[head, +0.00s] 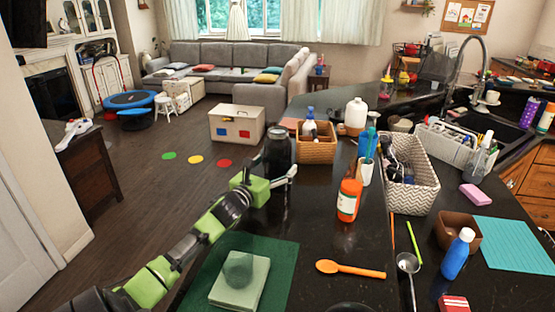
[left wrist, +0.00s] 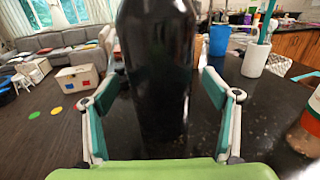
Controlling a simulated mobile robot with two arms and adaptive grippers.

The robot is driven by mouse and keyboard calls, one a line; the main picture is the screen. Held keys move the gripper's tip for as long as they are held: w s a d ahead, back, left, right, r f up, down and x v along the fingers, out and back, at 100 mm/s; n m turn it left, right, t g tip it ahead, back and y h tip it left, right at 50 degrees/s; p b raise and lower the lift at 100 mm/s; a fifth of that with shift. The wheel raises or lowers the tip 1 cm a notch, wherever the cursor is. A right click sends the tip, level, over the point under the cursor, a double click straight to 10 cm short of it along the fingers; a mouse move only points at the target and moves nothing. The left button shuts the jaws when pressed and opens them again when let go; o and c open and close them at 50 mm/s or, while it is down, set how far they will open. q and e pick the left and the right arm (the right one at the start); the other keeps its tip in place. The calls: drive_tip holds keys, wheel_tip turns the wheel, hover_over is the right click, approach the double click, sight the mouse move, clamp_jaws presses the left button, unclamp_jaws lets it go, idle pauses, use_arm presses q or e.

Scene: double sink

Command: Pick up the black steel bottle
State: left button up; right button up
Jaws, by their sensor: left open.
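The black steel bottle (head: 279,148) stands upright on the dark counter, near its left edge in the head view. In the left wrist view the bottle (left wrist: 156,60) fills the middle, with its top cut off by the frame. My left gripper (head: 279,177) is at the bottle, low on its body in the head view. Its two fingers (left wrist: 159,88) are open, one on each side of the bottle, with a gap showing beside each. My right gripper is not in view.
A wicker basket (head: 318,152) stands close right of the bottle. A patterned basket (head: 414,200) is beyond. A green mat (head: 283,262) and orange spoon (head: 350,269) lie nearer.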

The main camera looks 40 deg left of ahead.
use_arm(q)
drive_tip(key=shift+p+x, duration=0.35)
drive_tip(key=shift+x, duration=1.1)
drive_tip(key=c, duration=1.6)
drive_tip(key=shift+r, duration=0.2)
drive_tip(key=c, duration=0.4)
drive_tip(key=shift+r, duration=0.1)
